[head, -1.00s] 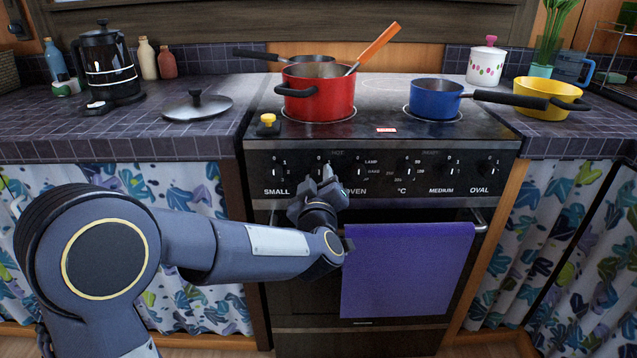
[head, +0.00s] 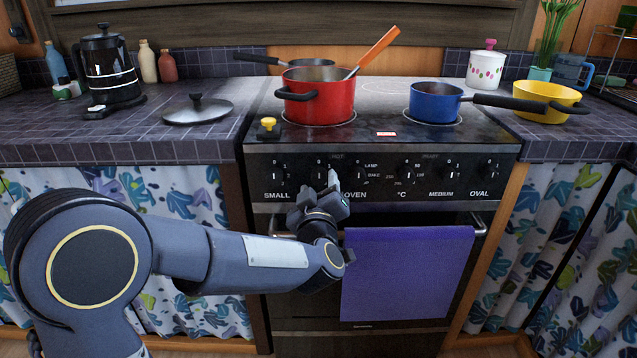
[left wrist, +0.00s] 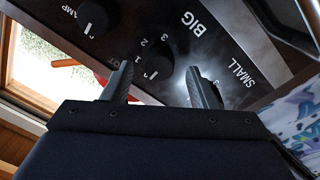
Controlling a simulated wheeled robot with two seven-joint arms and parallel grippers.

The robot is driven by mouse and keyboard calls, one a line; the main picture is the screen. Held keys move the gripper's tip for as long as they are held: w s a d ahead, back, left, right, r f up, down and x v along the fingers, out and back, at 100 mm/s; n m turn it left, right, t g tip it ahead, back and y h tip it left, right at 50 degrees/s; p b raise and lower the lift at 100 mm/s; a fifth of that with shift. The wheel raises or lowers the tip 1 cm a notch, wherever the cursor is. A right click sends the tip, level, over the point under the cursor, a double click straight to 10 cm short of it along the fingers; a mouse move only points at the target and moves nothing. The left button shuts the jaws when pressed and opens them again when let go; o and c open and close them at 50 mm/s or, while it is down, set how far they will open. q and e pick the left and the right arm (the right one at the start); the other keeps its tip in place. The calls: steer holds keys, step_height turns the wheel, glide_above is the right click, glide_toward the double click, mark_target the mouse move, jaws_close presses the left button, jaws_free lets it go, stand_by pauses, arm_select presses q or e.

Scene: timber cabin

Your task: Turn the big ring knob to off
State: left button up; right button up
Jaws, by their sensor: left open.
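The big ring knob (left wrist: 158,64) is a dark round knob beside the printed word BIG in the left wrist view. A pale pointer mark shows on it; I cannot tell its exact setting. It also shows in the head view (head: 319,175), second from the left on the stove's front panel, its BIG label hidden behind my gripper. My left gripper (left wrist: 162,84) is open, its two fingers either side of the knob with gaps visible. In the head view, my left gripper (head: 331,183) is just in front of the panel. My right gripper is not in view.
The oven knob (head: 358,175) is close to the right of my gripper and the small ring knob (head: 273,175) to its left. A purple towel (head: 405,270) hangs on the oven rail (head: 481,224) below. A red pot (head: 318,97) stands on the hob above.

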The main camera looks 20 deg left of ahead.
arm_select(q)
steer(key=v, duration=0.6)
steer(key=shift+p, duration=0.4)
steer(key=shift+s, duration=0.15)
steer(key=s+a+f+m+g+h, duration=0.2)
steer(key=s+f+m+g+h, duration=0.15)
steer(key=s, duration=0.55)
steer(key=s+a+f+m+g+h, duration=0.2)
steer(key=s+f+g, duration=0.25)
steer(key=s, duration=0.55)
steer(key=s+a+f+m+g+h, duration=0.2)
steer(key=s+f+m+g+h, duration=0.15)
steer(key=s, duration=0.55)
step_height(320, 180, up, 28)
steer(key=p, duration=2.8)
steer(key=shift+d+r+n+g+y, duration=0.25)
steer(key=shift+d+n+g+y, duration=0.05)
steer(key=shift+n+g+y, duration=0.1)
